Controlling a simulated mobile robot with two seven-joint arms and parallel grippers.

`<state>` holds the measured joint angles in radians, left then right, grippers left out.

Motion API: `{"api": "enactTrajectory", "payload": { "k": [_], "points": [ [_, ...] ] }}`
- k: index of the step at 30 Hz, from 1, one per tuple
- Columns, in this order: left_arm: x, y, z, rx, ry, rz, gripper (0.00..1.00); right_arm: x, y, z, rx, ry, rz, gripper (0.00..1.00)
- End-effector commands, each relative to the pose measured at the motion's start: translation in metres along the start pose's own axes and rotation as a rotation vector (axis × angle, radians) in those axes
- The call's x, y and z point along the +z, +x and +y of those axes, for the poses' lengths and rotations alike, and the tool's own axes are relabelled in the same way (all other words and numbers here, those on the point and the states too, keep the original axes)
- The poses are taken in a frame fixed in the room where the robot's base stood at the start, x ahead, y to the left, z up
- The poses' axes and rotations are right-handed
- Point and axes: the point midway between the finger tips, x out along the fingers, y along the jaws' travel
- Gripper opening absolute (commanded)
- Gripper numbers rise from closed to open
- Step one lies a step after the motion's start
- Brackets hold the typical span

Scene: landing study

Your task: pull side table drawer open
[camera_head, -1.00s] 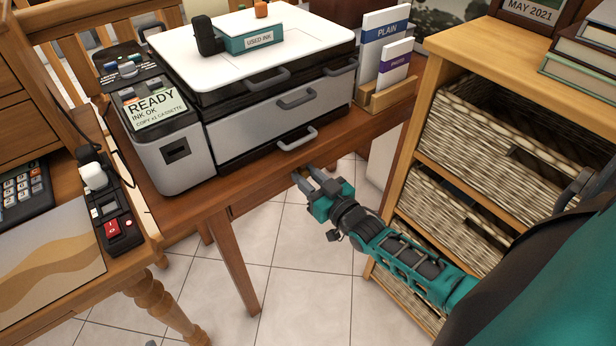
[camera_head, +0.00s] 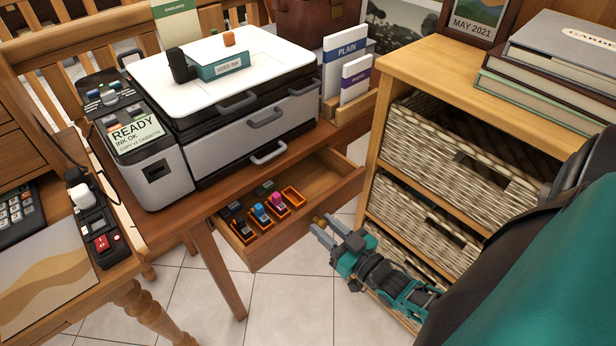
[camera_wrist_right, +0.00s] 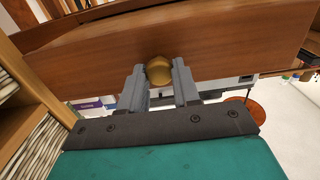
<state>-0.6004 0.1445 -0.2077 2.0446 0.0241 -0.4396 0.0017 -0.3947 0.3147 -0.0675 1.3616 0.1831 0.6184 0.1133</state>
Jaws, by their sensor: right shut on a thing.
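The side table (camera_head: 205,262) stands in the middle and carries a printer. Its wooden drawer (camera_head: 305,222) is pulled out, and its inside shows in the head view. Ink cartridges in orange holders (camera_head: 262,214) lie in it. My right gripper (camera_head: 320,224) is at the drawer's front. In the right wrist view the brass knob (camera_wrist_right: 158,70) sits between the two grey fingers, which are shut on it. The drawer front (camera_wrist_right: 190,42) fills the top of that view. My left gripper is not in view.
A grey and white printer (camera_head: 230,110) stands on the table above the drawer. A wooden shelf with wicker baskets (camera_head: 450,150) stands close on the right, beside my right arm. A desk with a power strip (camera_head: 98,222) is at the left. Tiled floor (camera_head: 290,300) is free below.

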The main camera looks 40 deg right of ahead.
Motion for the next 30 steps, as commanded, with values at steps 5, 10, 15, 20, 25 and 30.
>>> {"api": "enactTrajectory", "payload": {
  "k": [5,10,15,20,25,30],
  "points": [
    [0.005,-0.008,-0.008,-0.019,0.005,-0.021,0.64,-0.001,-0.046,0.0,0.001,0.001,-0.007,0.0],
    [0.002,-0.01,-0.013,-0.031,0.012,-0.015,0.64,-0.001,-0.078,0.0,0.001,0.001,-0.005,0.0],
    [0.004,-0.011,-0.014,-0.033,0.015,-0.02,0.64,0.0,-0.098,0.0,0.001,0.001,-0.003,0.0],
    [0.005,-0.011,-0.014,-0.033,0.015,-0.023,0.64,0.0,-0.108,0.0,0.001,0.001,0.0,0.0],
    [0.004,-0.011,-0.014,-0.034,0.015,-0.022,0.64,0.001,-0.11,0.0,0.001,0.001,0.0,0.0],
    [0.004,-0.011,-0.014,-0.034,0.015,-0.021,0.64,0.001,-0.11,0.0,0.001,0.001,0.0,0.0]
  ]
}}
